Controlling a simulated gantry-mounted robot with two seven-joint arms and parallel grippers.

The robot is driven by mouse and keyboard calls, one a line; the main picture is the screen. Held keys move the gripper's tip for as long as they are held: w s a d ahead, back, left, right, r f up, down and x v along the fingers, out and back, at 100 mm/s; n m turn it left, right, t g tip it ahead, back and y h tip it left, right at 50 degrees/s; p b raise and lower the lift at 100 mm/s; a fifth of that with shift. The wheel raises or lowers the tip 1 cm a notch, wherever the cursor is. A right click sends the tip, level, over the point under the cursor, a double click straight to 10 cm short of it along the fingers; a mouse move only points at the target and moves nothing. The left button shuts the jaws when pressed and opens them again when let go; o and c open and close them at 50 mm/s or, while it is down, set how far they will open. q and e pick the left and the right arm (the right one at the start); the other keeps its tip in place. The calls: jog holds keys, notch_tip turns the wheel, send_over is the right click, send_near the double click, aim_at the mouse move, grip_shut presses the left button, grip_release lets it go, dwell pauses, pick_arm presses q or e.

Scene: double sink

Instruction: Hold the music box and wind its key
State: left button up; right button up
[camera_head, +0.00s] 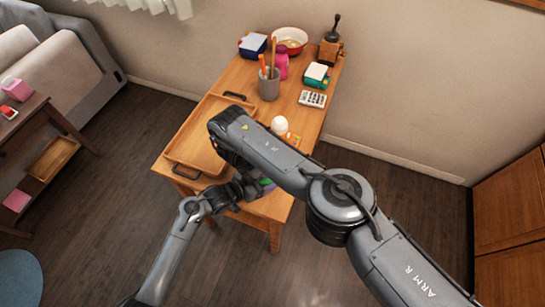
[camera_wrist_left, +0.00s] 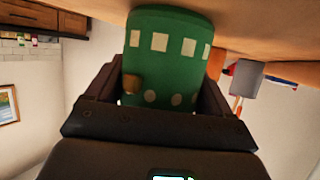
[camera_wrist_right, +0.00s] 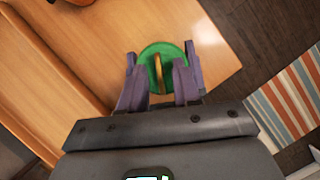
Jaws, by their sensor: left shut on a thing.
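The green music box (camera_wrist_left: 166,60) has pale squares and dots and stands between the fingers of my left gripper (camera_wrist_left: 165,92), which is shut on it. A small brown knob shows on its side in that view. In the head view a bit of green (camera_head: 266,183) shows near the table's front edge, mostly hidden by my arms. In the right wrist view the round green end of the box (camera_wrist_right: 175,52) carries a gold key (camera_wrist_right: 158,73), seen edge-on. My right gripper (camera_wrist_right: 158,80) is open, its fingers either side of the key with gaps visible.
A wooden tray (camera_head: 172,151) lies left on the table (camera_head: 310,120). A white egg-like thing (camera_head: 280,125), a grey pencil cup (camera_head: 269,88), a calculator (camera_head: 313,98) and a grinder (camera_head: 330,50) stand farther back. My right arm crosses above the table.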

jog(key=n, duration=0.2)
jog(key=n+t+y, duration=0.1)
jog(key=n, duration=0.1)
jog(key=shift+s+d+f, duration=0.1)
jog(key=shift+s, duration=0.1)
jog(key=n, duration=0.1)
jog(key=n+y, duration=0.1)
jog(key=n, duration=0.1)
jog(key=shift+w+d+n+t, duration=0.1)
jog(key=shift+d+n+t, duration=0.05)
jog(key=shift+n+t, duration=0.2)
jog(key=n+y, duration=0.2)
jog(key=n, duration=0.2)
jog(key=shift+d+n, duration=0.1)
jog(key=shift+n, duration=0.15)
jog(key=n+y, duration=0.2)
jog(key=n, duration=0.3)
jog(key=shift+d+n, duration=0.1)
jog(key=shift+n, duration=0.3)
jog(key=n+g+y, duration=0.1)
jog(key=n, duration=0.2)
jog(key=n+g+y, duration=0.1)
jog(key=n, duration=0.2)
jog(key=shift+w+n+g, duration=0.2)
jog(key=shift+n+g, duration=0.05)
jog(key=shift+n, duration=0.05)
jog(key=v, duration=1.2)
jog(key=shift+d, duration=0.1)
